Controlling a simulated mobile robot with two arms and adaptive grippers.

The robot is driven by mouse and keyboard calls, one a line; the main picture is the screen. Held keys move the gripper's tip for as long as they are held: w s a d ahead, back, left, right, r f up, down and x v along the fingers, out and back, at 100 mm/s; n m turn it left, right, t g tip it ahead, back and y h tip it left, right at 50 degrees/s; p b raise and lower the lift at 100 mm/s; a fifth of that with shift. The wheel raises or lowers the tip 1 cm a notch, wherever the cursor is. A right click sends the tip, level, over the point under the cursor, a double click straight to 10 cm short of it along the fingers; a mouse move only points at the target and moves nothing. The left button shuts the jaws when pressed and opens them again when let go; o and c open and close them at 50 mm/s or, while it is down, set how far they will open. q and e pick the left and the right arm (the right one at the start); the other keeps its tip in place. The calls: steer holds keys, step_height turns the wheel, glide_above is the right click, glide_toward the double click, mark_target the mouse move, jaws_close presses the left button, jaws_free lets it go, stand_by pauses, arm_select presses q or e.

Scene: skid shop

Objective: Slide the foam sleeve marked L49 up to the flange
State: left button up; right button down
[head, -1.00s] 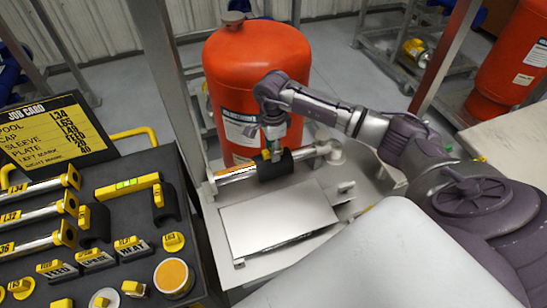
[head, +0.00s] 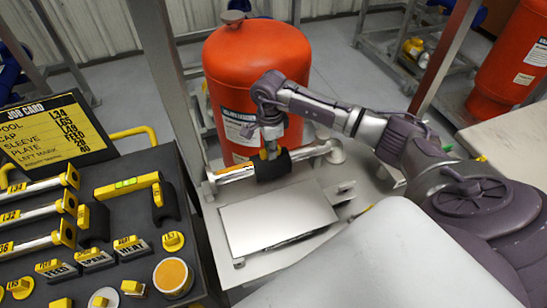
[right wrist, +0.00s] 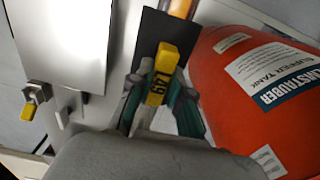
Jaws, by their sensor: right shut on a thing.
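The black foam sleeve (head: 277,170) sits around the silver pipe (head: 312,153) on the bench in front of the red tank. My right gripper (head: 270,151) reaches down onto it from above. In the right wrist view, the gripper (right wrist: 158,103) is shut on the sleeve's yellow tab (right wrist: 161,75), marked L49. The dark sleeve (right wrist: 155,35) shows beyond the tab. A round silver flange-like fitting (head: 335,152) is at the pipe's right end, apart from the sleeve. Bare pipe with an orange strip (head: 235,173) shows on the sleeve's left. My left gripper is out of view.
The red tank (head: 255,75) stands close behind the pipe. A flat pale plate (head: 277,220) lies in front of it. A dark tray (head: 135,275) at left holds yellow-tagged pipes, blocks and caps, with a job card (head: 55,130) behind. A steel post rises left of the tank.

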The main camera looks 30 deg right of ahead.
steer(key=shift+w+a+b, duration=0.15)
steer(key=shift+w+a, duration=0.05)
steer(key=shift+a, duration=0.5)
steer(key=shift+w+a+b, duration=0.15)
steer(key=shift+a, duration=0.55)
steer(key=shift+w+a+b, duration=0.2)
steer(key=shift+a+b, duration=0.05)
steer(key=shift+a, duration=0.6)
steer(key=shift+w+a+b, duration=0.2)
steer(key=shift+a+b, duration=0.05)
steer(key=shift+a, duration=0.6)
steer(key=shift+a, duration=0.1)
steer(key=shift+w+a+b, duration=0.2)
steer(key=shift+a+b, duration=0.1)
steer(key=shift+a, duration=0.5)
steer(key=shift+w+a+b, duration=0.2)
steer(key=shift+a+b, duration=0.05)
steer(key=shift+a, duration=0.5)
steer(key=shift+w+a+b, duration=0.2)
steer(key=shift+a+b, duration=0.15)
steer(key=shift+a, duration=0.55)
